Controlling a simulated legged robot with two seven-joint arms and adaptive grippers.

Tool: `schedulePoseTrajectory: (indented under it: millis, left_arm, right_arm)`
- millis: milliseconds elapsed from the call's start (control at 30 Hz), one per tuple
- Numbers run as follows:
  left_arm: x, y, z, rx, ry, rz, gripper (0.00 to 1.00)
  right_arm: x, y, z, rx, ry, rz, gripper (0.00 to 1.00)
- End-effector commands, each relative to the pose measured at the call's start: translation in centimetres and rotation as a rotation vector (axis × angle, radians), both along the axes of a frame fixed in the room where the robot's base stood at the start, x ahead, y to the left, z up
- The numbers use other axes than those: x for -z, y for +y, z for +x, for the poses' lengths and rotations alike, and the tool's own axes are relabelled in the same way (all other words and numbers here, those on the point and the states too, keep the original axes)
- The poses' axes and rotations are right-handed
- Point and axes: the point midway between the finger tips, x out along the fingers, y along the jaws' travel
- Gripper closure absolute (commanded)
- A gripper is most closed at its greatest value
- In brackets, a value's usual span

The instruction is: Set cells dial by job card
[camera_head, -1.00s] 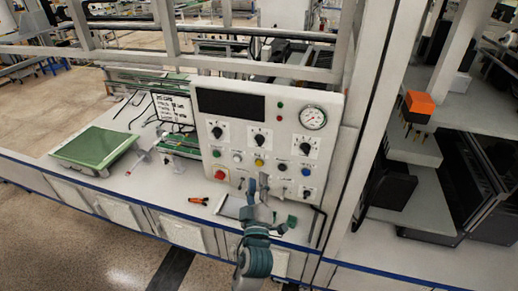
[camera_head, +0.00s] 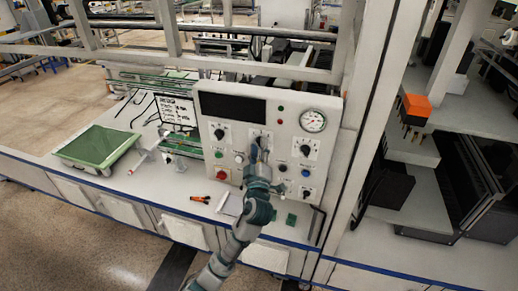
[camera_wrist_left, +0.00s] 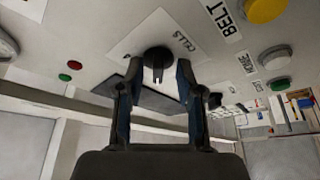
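The control panel (camera_head: 232,106) stands upright on the bench. Its cells dial (camera_wrist_left: 158,57) is a black knob on a white plate marked CELLS in the left wrist view. My left gripper (camera_wrist_left: 159,70) is open, with one finger on each side of the knob and a gap showing on both sides. In the head view my left gripper (camera_head: 259,150) is at the upper middle dial and covers most of it. The job card (camera_head: 177,111) is a white sheet left of the panel; its text is too small to read. My right gripper is out of view.
Other dials, such as the upper left one (camera_head: 220,133), a red button (camera_head: 222,174) and a gauge (camera_head: 313,121) crowd the panel. A green-topped tray (camera_head: 97,146) and orange-handled pliers (camera_head: 200,199) lie on the bench. A frame post (camera_head: 369,110) rises at the right.

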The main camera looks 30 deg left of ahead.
Motion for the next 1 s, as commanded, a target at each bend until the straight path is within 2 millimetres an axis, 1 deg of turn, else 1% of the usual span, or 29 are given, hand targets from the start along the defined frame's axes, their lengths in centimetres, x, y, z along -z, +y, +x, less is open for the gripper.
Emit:
schedulePoseTrajectory:
  millis: [33, 133, 167, 433, 633, 767, 1000]
  left_arm:
    - [0.0, 0.0, 0.0, 0.000, 0.000, 0.000, 0.74]
    - [0.0, 0.0, 0.0, 0.000, 0.000, 0.000, 0.99]
    - [0.0, 0.0, 0.0, 0.000, 0.000, 0.000, 1.00]
    - [0.1, 0.0, 0.0, -0.002, 0.003, 0.005, 1.00]
    - [0.2, 0.1, 0.0, -0.002, 0.016, 0.056, 1.00]
    - [0.3, 0.1, 0.0, -0.001, 0.032, 0.126, 1.00]
    - [0.3, 0.2, -0.1, 0.000, 0.081, 0.325, 1.00]
  right_arm:
    - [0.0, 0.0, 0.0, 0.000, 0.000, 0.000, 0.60]
    - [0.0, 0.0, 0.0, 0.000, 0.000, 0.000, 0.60]
    - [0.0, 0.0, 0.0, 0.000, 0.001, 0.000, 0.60]
    - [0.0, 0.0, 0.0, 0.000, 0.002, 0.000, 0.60]
    - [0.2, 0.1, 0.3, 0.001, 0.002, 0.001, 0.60]
    - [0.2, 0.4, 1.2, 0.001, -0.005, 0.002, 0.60]
    - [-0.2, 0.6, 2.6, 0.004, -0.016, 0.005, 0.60]
